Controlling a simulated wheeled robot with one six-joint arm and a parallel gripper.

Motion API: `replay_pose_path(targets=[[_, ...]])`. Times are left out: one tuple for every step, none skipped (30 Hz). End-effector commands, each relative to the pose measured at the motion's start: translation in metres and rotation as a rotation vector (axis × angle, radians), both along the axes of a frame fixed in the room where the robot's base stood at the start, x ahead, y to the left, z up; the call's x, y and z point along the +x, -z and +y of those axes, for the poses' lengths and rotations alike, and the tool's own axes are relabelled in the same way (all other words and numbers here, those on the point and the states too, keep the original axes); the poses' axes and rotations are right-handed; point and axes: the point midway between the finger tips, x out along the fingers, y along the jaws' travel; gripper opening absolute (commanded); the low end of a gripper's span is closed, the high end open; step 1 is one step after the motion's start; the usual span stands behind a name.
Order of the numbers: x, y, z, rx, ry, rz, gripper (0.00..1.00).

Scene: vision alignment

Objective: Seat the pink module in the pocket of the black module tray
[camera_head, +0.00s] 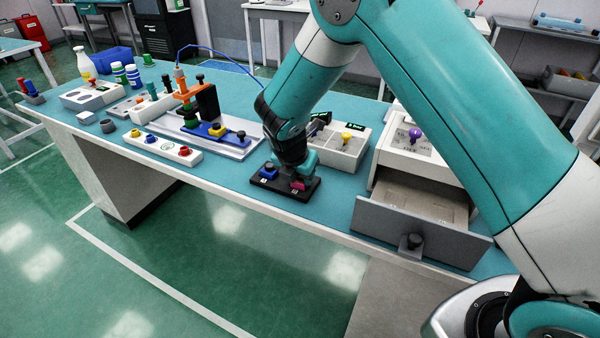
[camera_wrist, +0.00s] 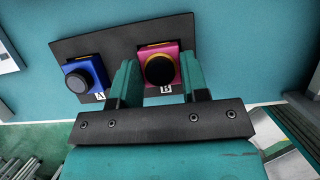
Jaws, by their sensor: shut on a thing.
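The black module tray (camera_head: 284,193) lies near the front edge of the teal bench; it also shows in the wrist view (camera_wrist: 118,41). The pink module (camera_wrist: 160,64), with a black round knob on top, is at the tray's pocket marked B. In the head view the pink module (camera_head: 298,186) shows just below my gripper (camera_head: 292,168). In the wrist view my gripper (camera_wrist: 160,82) has its two teal fingers on either side of the pink module, shut on it. Whether the module sits fully down in the pocket cannot be told. A blue module (camera_head: 268,173) sits at the pocket marked A.
An open grey drawer (camera_head: 420,205) juts out to the right of the tray. A white box with a yellow knob (camera_head: 346,146) stands behind the tray. A fixture plate (camera_head: 208,135) with coloured parts and a white button panel (camera_head: 160,147) are to the left.

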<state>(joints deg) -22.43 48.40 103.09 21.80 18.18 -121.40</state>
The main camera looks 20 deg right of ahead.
Motion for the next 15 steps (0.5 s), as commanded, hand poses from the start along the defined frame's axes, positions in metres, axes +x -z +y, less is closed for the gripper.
replay_pose_path(targets=[[0.0001, 0.0004, 0.0000, 0.000, 0.000, 0.000, 0.18], [0.0001, 0.0008, 0.0001, 0.000, 0.000, 0.000, 0.18], [0.0001, 0.0012, 0.0000, 0.000, 0.000, 0.000, 0.18], [0.0001, 0.0014, 0.0000, 0.000, 0.000, 0.000, 0.18], [0.0001, 0.0017, 0.0000, 0.000, 0.000, 0.000, 0.18], [0.0002, 0.0016, 0.0001, 0.001, 0.000, -0.001, 0.48], [0.0002, 0.0016, 0.0001, 0.001, 0.000, -0.001, 0.55], [0.0002, 0.0016, 0.0001, 0.001, 0.000, -0.001, 0.62], [0.0002, 0.0016, 0.0001, 0.001, 0.000, -0.001, 0.71], [0.0002, 0.0016, 0.0001, 0.001, 0.000, -0.001, 0.71], [0.0001, 0.0016, 0.0001, 0.000, 0.000, 0.000, 0.71], [0.0001, 0.0016, 0.0001, 0.000, 0.000, 0.000, 0.71], [0.0001, 0.0016, 0.0001, 0.000, 0.000, 0.000, 0.71], [0.0001, 0.0016, 0.0001, 0.000, 0.000, 0.000, 0.71], [0.0001, 0.0016, 0.0001, 0.000, 0.000, 0.000, 0.71]])
